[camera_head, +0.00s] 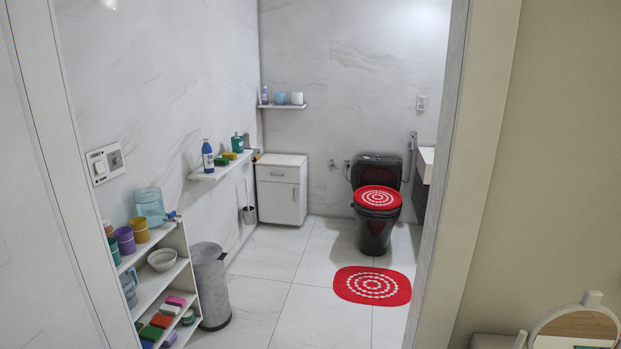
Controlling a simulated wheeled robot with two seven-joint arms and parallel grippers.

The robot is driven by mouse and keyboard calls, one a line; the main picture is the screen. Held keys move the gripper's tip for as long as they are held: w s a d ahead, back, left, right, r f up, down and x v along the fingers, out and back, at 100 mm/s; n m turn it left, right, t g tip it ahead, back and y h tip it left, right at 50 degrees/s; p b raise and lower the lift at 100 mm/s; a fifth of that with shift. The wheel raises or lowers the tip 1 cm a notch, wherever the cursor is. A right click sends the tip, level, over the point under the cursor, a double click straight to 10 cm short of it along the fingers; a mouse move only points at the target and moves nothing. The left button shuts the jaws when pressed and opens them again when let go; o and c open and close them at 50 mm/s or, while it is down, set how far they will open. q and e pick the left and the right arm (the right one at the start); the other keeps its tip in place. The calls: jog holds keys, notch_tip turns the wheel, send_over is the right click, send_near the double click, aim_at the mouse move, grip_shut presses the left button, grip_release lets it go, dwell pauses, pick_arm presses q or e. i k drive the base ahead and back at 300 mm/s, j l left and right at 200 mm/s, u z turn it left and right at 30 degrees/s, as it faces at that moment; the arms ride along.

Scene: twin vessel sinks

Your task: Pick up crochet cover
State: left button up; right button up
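A red crochet cover (377,198) with a white ring pattern lies on the lid of the black toilet (375,238) at the back of the bathroom. A matching red mat (353,285) with white rings lies flat on the floor in front of the toilet. Which of the two red pieces is the task's crochet cover cannot be told for certain. Neither of my grippers is in view.
A doorway frame (452,190) stands at the right. A white shelf (152,275) with cups, a bowl and sponges, and a grey bin (211,285) line the left wall. A white cabinet (281,190) stands at the back. The tiled floor (290,270) between is clear.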

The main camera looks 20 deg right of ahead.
aim_at(371, 197)
jog(key=i+j, duration=0.15)
jog(key=i, duration=0.4)
jog(key=i+l+z, duration=0.1)
jog(key=i+z, duration=0.2)
jog(key=i, duration=0.4)
jog(key=i+z, duration=0.25)
jog(key=i, duration=0.5)
jog(key=i+j+z, duration=0.3)
jog(key=i, duration=0.4)
jog(key=i+l+z, duration=0.1)
jog(key=i+z, duration=0.25)
jog(key=i, duration=0.2)
jog(key=i+z, duration=0.35)
jog(key=i, duration=0.2)
jog(key=i+j+z, duration=0.3)
jog(key=i, duration=0.25)
jog(key=i+l, duration=0.15)
jog(key=i, duration=0.4)
jog(key=i+l+u, duration=0.15)
jog(key=i, duration=0.35)
